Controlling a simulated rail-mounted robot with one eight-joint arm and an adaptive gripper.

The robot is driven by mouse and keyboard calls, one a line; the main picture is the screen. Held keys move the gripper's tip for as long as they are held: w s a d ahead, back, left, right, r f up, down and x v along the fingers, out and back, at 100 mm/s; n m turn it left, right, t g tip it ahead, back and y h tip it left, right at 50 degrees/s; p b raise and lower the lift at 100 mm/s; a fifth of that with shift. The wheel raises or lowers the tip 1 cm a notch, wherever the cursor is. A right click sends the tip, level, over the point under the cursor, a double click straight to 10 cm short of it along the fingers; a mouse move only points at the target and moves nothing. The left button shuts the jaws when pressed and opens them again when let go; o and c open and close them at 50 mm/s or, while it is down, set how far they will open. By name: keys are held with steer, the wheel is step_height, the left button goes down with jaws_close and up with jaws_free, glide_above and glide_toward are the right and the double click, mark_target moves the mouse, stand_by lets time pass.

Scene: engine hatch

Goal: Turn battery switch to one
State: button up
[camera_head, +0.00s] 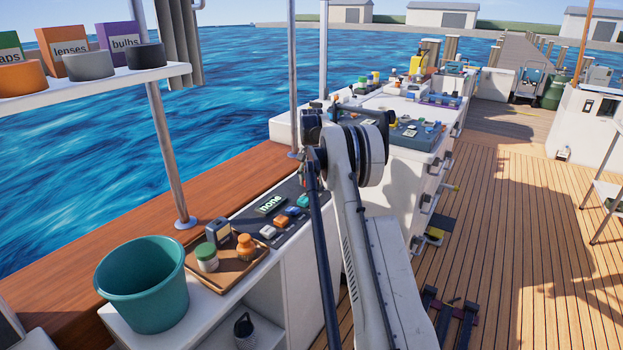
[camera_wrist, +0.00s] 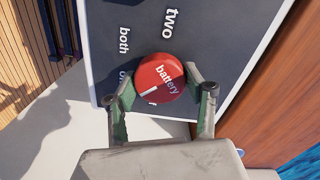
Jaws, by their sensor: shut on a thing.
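The battery switch (camera_wrist: 168,68) is a round red knob with the word "battery" and a short white mark, set on a dark grey panel (camera_wrist: 215,45). The white mark lies at the knob's lower left in the wrist view. The label "two" is above the knob and "both" is at its upper left. A label starting with "o" at the left is partly hidden by a finger, and a letter "f" shows below the knob. My gripper (camera_wrist: 159,82) is shut on the knob, one finger on each side. In the head view my arm hides the gripper and switch.
In the head view a teal bucket (camera_head: 145,290) and a brown tray (camera_head: 228,276) with small jars stand on the near counter, beside a dark panel (camera_head: 283,212). A white console (camera_head: 415,163) with more panels is beyond. The wooden deck (camera_head: 540,240) at right is largely open.

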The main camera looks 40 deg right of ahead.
mark_target(311, 180)
steer(key=shift+m, duration=1.2)
steer(key=shift+p, duration=0.3)
steer(key=o, duration=1.1)
steer(key=shift+o, duration=0.2)
step_height(311, 180, up, 12)
steer(key=shift+a+r, duration=0.1)
